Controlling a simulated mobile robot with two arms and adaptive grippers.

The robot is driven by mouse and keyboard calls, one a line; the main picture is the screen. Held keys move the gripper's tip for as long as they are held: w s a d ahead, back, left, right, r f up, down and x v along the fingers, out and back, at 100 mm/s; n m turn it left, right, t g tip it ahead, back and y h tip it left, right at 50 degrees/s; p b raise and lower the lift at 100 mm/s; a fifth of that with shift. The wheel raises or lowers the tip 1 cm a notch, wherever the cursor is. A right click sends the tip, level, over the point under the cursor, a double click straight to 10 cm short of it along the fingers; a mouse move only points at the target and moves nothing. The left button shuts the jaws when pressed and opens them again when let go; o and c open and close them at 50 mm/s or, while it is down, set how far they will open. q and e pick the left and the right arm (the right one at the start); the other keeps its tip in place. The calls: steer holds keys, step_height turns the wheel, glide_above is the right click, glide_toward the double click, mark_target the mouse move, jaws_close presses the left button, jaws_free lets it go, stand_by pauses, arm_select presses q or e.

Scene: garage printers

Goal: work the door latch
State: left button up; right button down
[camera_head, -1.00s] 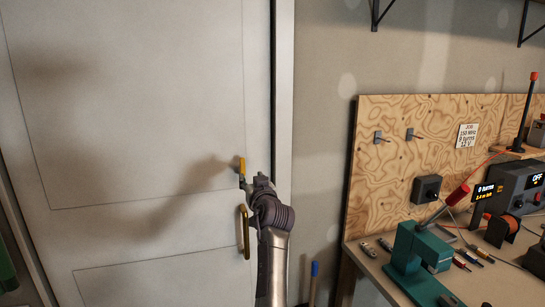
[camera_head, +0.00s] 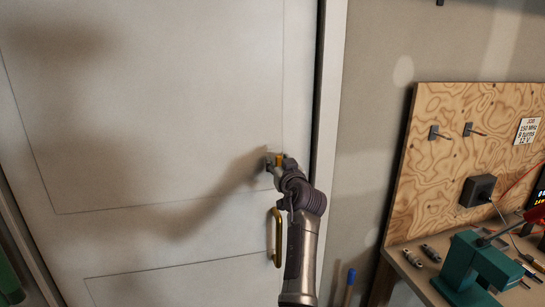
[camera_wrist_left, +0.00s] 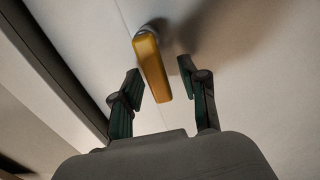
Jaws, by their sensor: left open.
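The door latch is a yellow lever (camera_head: 279,158) on the pale door (camera_head: 150,120), near the door's right edge. In the left wrist view the lever (camera_wrist_left: 152,68) hangs from a round grey pivot. My left gripper (camera_head: 275,165) is at the latch in the head view and covers part of it. In the left wrist view my left gripper (camera_wrist_left: 160,76) is open, with one finger on each side of the lever's free end. Gaps show between lever and fingers there; depth is hard to judge. My right gripper is out of view.
A brass pull handle (camera_head: 277,238) is fixed on the door just below the latch. The door frame (camera_head: 328,100) runs close to my left arm's right side. A workbench with a plywood board (camera_head: 450,150) and a green press (camera_head: 475,265) stands at the right.

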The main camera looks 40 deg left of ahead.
arm_select(q)
steer(key=shift+w, duration=0.15)
steer(key=shift+d+r, duration=0.15)
steer(key=shift+s, duration=0.2)
steer(key=shift+c, duration=0.9)
jaws_close()
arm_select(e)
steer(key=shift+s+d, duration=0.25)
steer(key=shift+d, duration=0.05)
